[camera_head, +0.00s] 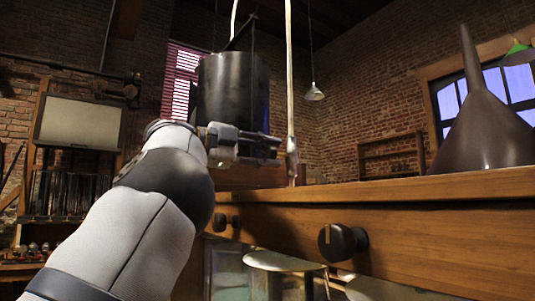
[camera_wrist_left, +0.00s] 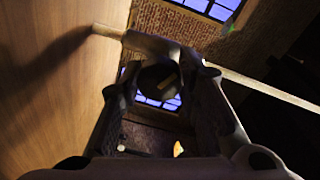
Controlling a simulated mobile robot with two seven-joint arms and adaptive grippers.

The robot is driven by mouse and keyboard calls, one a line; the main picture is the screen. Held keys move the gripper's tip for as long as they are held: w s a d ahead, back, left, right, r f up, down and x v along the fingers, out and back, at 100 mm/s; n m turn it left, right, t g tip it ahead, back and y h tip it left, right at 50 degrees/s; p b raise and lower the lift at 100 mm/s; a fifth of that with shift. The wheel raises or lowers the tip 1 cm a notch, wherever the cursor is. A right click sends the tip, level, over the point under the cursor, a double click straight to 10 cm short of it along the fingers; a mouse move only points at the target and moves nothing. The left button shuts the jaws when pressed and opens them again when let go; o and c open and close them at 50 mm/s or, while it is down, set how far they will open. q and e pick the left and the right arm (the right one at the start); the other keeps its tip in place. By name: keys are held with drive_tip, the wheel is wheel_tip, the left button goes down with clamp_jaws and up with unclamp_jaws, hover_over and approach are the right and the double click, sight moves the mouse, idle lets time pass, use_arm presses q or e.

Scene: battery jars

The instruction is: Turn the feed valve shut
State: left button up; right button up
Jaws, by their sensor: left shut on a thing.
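A pale vertical feed tube (camera_head: 289,70) comes down past the bench's left end, with a thicker fitting (camera_head: 292,158) low on it. In the left wrist view the tube (camera_wrist_left: 265,88) runs across behind the fingers, with the thicker fitting (camera_wrist_left: 152,45) on it. My left gripper (camera_head: 272,150) reaches this fitting from the left. In the wrist view its fingers (camera_wrist_left: 160,95) are closed around a dark round valve knob (camera_wrist_left: 155,76) with a tan bar on its face. The contact is partly hidden in shadow. My right gripper is not in view.
A dark cylindrical vessel (camera_head: 233,90) is close behind my left wrist. The wooden bench (camera_head: 440,225) has dark knobs on its front, one (camera_head: 340,242) with a yellow mark. A dark cone (camera_head: 484,125) stands on top. Round stools (camera_head: 284,261) are below.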

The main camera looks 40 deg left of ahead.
use_arm(q)
drive_tip(key=m, duration=0.6)
drive_tip(key=shift+y, duration=0.3)
drive_tip(key=m+y, duration=0.1)
drive_tip(key=m, duration=0.4)
drive_tip(key=shift+m, duration=0.3)
idle(0.3)
drive_tip(key=o, duration=1.2)
drive_tip(key=v, duration=1.2)
